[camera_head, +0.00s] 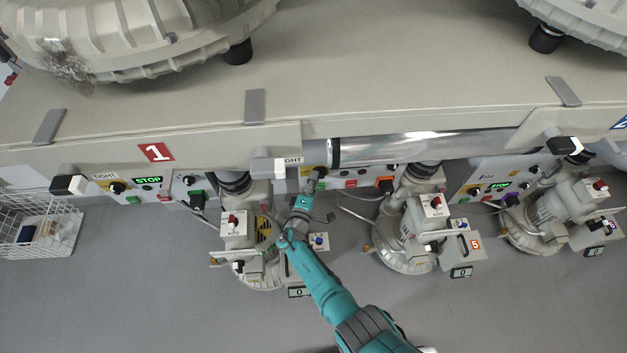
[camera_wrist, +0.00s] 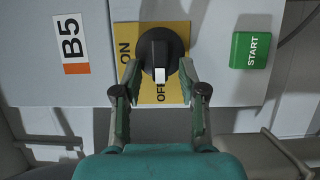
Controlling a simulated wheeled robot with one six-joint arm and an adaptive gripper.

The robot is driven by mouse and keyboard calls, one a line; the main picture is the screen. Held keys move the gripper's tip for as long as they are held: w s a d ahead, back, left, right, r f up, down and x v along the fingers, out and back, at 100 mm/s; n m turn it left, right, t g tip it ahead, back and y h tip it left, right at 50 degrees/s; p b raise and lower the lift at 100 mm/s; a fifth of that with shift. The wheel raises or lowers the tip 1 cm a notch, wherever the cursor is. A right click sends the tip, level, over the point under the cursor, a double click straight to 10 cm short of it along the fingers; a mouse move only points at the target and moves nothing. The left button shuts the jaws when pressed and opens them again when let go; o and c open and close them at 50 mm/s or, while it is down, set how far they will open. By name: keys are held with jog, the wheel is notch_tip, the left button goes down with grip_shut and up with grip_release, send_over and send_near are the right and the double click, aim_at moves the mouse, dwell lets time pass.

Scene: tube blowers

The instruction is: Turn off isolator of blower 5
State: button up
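The isolator of blower 5 is a black rotary knob (camera_wrist: 160,52) on a yellow plate (camera_wrist: 150,97) marked ON and OFF, beside a B5 label (camera_wrist: 72,44). Its white pointer mark (camera_wrist: 160,75) points down in the wrist view, at the OFF marking. My gripper (camera_wrist: 160,68) is open at the knob, one fingertip on each side of it. I cannot tell whether the fingertips touch the knob's rim. In the head view my gripper (camera_head: 311,182) reaches the panel under the bench edge and largely hides this knob. Blower 5 (camera_head: 410,240) stands right of my arm.
A green START button (camera_wrist: 250,50) sits right of the knob. A white wire basket (camera_head: 40,232) is at the far left. The front floor is clear.

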jog(key=v, duration=1.2)
dwell(0.3)
